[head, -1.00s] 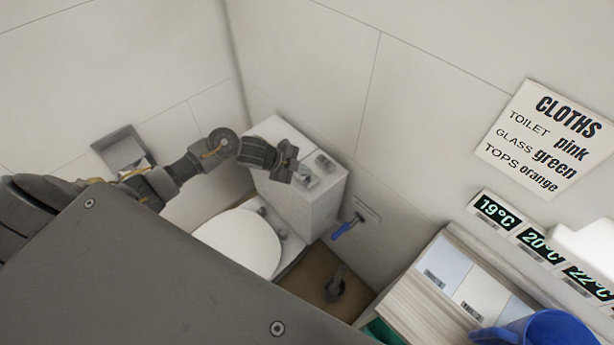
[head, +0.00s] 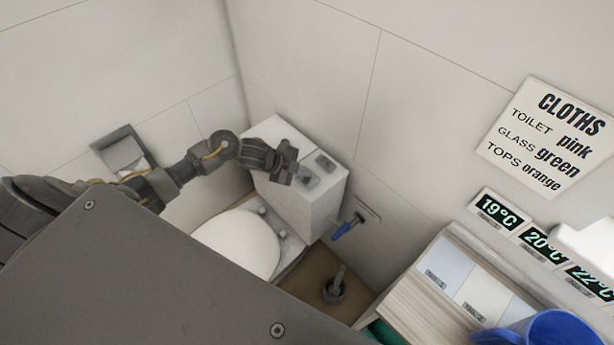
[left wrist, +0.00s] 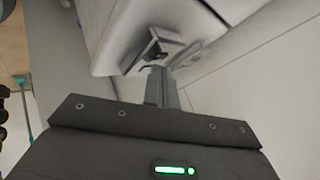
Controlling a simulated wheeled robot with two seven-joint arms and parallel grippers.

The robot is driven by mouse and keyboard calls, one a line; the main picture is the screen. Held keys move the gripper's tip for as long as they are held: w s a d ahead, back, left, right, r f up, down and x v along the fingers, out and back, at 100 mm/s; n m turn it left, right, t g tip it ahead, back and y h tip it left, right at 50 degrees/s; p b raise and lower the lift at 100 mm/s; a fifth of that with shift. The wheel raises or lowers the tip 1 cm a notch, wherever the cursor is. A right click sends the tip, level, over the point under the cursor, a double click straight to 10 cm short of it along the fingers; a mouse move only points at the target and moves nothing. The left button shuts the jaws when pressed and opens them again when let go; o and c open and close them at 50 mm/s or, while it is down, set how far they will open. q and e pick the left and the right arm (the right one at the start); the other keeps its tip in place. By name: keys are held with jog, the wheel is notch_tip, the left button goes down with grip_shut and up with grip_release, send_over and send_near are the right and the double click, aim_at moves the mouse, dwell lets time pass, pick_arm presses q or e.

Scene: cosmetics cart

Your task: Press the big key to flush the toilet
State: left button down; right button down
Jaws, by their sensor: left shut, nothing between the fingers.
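The white toilet (head: 238,243) stands in the corner, with its cistern (head: 315,205) behind the bowl. Grey flush keys (head: 325,162) sit on the cistern's top. In the left wrist view the key area (left wrist: 187,55) lies just beyond my fingertips; I cannot tell which key is the big one. My left gripper (head: 292,174) is shut and empty, its fingers over the keys and hiding part of them. The closed fingers also show in the left wrist view (left wrist: 160,78). Whether they touch a key is unclear. My right gripper is out of view.
A paper holder (head: 120,150) is on the left wall. A blue-handled valve (head: 345,228) is right of the cistern, with a brush holder (head: 334,290) on the floor below.

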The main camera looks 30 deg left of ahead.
pick_arm(q)
jog(key=shift+f+b, duration=0.5)
jog(key=shift+f, duration=0.25)
dwell(0.3)
jog(key=shift+r, duration=0.15)
dwell(0.3)
jog(key=shift+r+p, duration=1.2)
jog(key=shift+p, duration=0.1)
notch_tip(320, 180, up, 5)
jog(key=p, duration=0.4)
jog(key=shift+r+p, duration=0.1)
jog(key=shift+p, duration=0.3)
